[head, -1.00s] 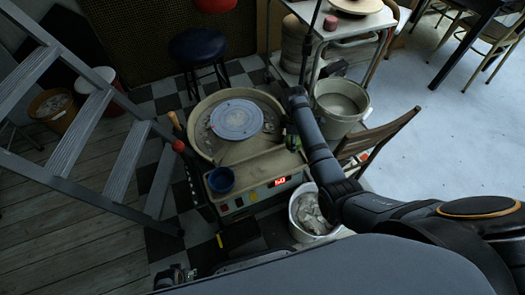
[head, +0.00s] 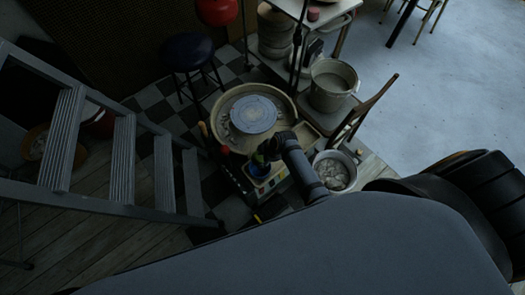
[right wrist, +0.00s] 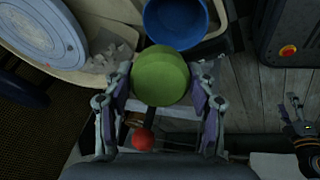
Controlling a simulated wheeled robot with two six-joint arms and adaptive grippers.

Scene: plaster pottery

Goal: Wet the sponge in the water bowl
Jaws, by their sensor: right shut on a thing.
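The green round sponge (right wrist: 161,76) is gripped between the fingers of my right gripper (right wrist: 161,88) in the right wrist view. The blue water bowl (right wrist: 178,20) lies just beyond the sponge there, and the sponge overlaps its near rim in the picture. The sponge looks to be outside or above the bowl; the height is hard to judge.
The pottery wheel (head: 253,114) with its splash pan stands behind the bowl. A grey bucket (head: 333,84) and a chair (head: 363,112) are to the right, a white bucket (head: 335,171) with clay scraps nearer. A metal ladder (head: 122,165) stands on the left.

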